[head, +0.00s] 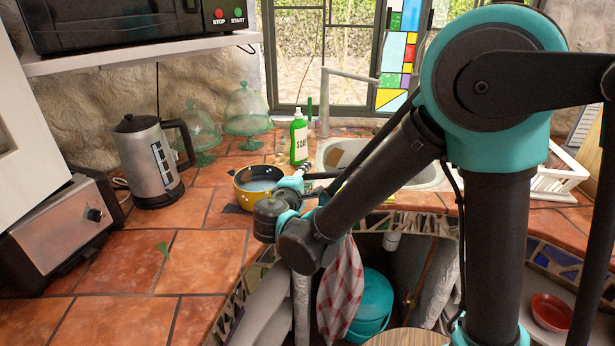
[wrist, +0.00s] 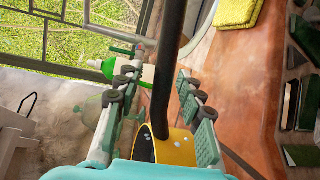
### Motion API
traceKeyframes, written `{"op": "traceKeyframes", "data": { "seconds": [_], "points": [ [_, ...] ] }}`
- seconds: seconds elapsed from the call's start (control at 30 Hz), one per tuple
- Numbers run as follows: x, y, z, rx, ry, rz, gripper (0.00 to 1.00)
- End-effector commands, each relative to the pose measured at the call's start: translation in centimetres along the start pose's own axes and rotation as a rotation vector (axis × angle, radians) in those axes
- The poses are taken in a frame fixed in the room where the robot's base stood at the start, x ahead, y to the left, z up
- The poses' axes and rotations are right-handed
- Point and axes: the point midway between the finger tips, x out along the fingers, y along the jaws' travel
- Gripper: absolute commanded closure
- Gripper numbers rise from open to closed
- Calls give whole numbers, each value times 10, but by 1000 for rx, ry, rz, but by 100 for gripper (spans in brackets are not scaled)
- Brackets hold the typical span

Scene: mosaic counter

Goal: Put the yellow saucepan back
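The yellow saucepan (head: 242,197) has black spots and stands on the tiled counter, left of the sink. Its black handle (head: 322,175) points right, toward the sink. My gripper (head: 295,180) is at the handle, just right of the pan. In the wrist view the gripper (wrist: 163,66) is open, one finger on each side of the handle (wrist: 166,80). Gaps show between the handle and both fingers.
A green soap bottle (head: 299,138) stands close behind the saucepan. Green glass domes (head: 247,110) and a kettle (head: 147,160) are to the left. The sink (head: 345,152) is right of the pan, with a dish rack (head: 555,180) farther right. Front-left counter tiles are mostly clear.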

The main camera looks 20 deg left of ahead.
Motion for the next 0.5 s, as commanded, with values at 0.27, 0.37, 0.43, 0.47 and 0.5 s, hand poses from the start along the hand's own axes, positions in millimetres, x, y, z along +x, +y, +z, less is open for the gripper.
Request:
{"op": "traceKeyframes", "data": {
  "seconds": [0.27, 0.37, 0.43, 0.47, 0.5],
  "points": [
    [-39, 0, -2, -2, 6, 1, 62],
    [-60, 0, -1, -1, 5, 1, 62],
    [-73, 0, -1, -1, 5, 1, 62],
    [-79, 0, -1, -1, 5, 1, 62],
    [-86, 0, -1, -1, 5, 1, 62]
  ]
}}
